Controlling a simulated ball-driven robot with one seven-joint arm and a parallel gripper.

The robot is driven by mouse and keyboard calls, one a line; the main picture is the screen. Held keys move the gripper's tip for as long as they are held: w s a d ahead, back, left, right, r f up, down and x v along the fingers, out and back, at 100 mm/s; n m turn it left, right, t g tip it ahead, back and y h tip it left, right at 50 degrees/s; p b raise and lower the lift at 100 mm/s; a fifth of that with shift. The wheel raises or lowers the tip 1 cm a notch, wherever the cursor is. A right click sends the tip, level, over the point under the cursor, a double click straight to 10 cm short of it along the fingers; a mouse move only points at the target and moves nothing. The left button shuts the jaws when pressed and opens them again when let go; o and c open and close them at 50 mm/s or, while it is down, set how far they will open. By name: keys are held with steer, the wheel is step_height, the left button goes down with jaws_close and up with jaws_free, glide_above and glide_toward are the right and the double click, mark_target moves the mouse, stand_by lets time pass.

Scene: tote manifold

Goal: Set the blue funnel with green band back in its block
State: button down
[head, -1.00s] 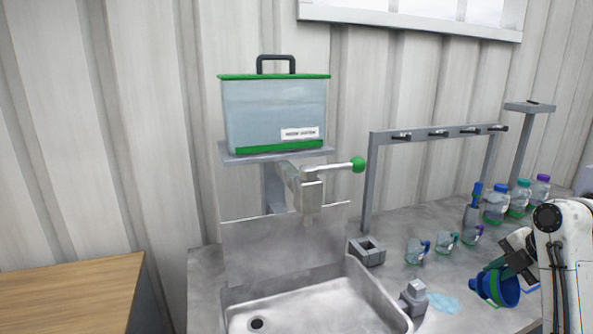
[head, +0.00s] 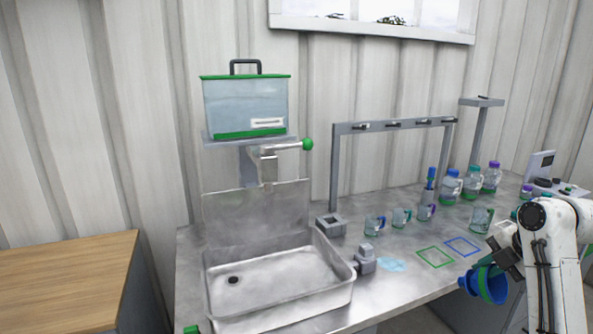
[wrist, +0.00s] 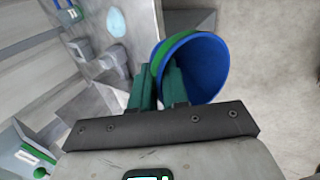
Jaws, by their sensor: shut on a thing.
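The blue funnel with green band (head: 490,287) is in my gripper (head: 497,268) at the lower right of the head view, in front of the counter's front edge. It is tilted, its wide mouth facing right. In the wrist view the funnel (wrist: 205,72) has its wide mouth towards the camera, and my gripper's green fingers (wrist: 158,82) are shut at its left side.
The sink (head: 280,275) is left of the block, under a tap with a green knob (head: 307,144). Several mugs and bottles (head: 451,187) stand behind, near a hook rack (head: 395,126). A grey fitting (head: 365,260) and a light blue puddle (head: 391,265) lie nearer the front edge.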

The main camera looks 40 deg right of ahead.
steer(key=w+a+f+m+g+h, duration=0.1)
steer(key=w+a+f+m+g, duration=0.1)
steer(key=a+f+m, duration=0.3)
steer(key=w+a+f+m+g+h, duration=0.2)
steer(key=w+a+f+m, duration=0.3)
steer(key=a+f, duration=0.8)
steer(key=w+a+f+m+g+h, duration=0.2)
steer(key=a+f+m, duration=0.3)
steer(key=a, duration=2.2)
step_height(320, 180, down, 5)
steer(key=shift+w+a+f+m, duration=0.1)
steer(key=shift+w+a+m, duration=0.25)
steer(key=shift+w, duration=0.35)
steer(key=shift+d, duration=0.15)
